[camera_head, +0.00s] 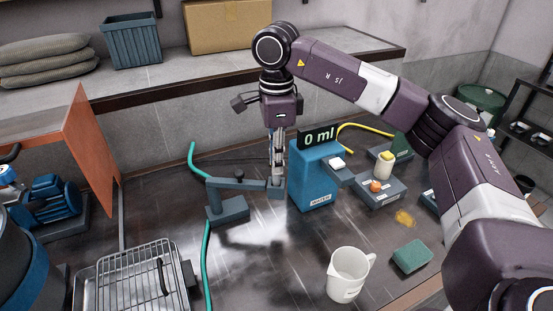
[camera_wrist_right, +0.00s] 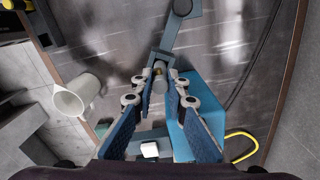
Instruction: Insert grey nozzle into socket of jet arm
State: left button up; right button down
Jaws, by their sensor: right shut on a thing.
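My right gripper (camera_head: 277,172) points down directly above this end. In the right wrist view, the grey nozzle (camera_wrist_right: 160,98) is a short cylinder between the fingers of my right gripper (camera_wrist_right: 159,98), which is shut on it. A brass-coloured part (camera_wrist_right: 158,69) shows at the socket end. I cannot tell how deep the nozzle sits. My left gripper is not in view.
The blue water dispenser (camera_head: 315,178), reading 0 ml, stands close right of the socket. A white jug (camera_head: 349,275), a green sponge (camera_head: 411,256) and a wire-rack tray (camera_head: 130,280) are in front. A green hose (camera_head: 207,265) runs behind and before the jet arm base.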

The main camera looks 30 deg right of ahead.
jog(key=shift+f+b, duration=1)
jog(key=shift+f, duration=0.5)
dwell(2.2)
jog(key=c, duration=1.8)
grip_release()
jog(key=shift+r, duration=0.2)
notch_tip(320, 180, up, 12)
jog(key=shift+f, duration=0.2)
